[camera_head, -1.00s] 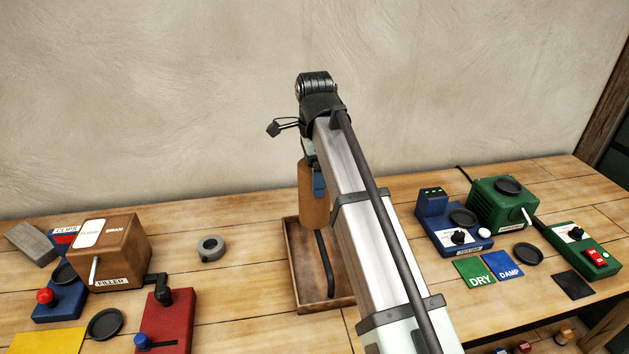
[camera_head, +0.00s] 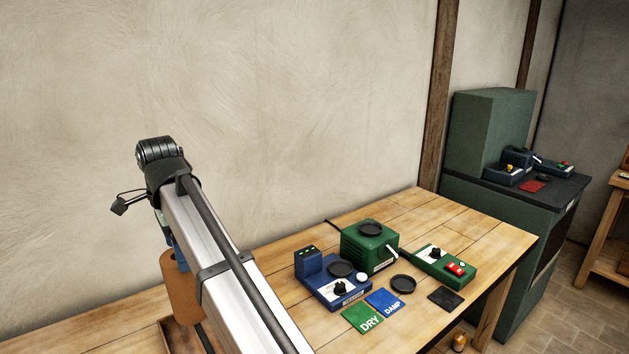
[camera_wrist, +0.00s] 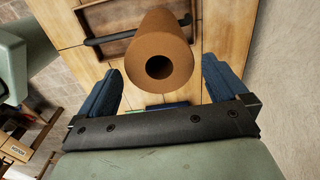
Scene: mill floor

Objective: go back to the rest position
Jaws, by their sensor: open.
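My gripper (camera_wrist: 162,70) is open in the wrist view, its two blue fingers wide apart with nothing clamped between them. A brown cylinder (camera_wrist: 160,38) with a round hole in its near end shows between and beyond the fingers, with gaps on both sides. In the head view my gripper (camera_head: 178,262) points down at the left, partly hidden by my arm. The cylinder (camera_head: 181,292) is right below it. I cannot tell what the cylinder's lower end rests on. A brown wooden tray (camera_wrist: 107,12) lies beyond it, with a dark bar across it.
On the bench right of my arm stand a blue device (camera_head: 330,290), a green box (camera_head: 370,245), a green switch unit (camera_head: 445,266), a dark dish (camera_head: 403,284), and DRY (camera_head: 362,317) and DAMP (camera_head: 385,302) cards. A green cabinet (camera_head: 500,240) stands farther right. The wall is behind.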

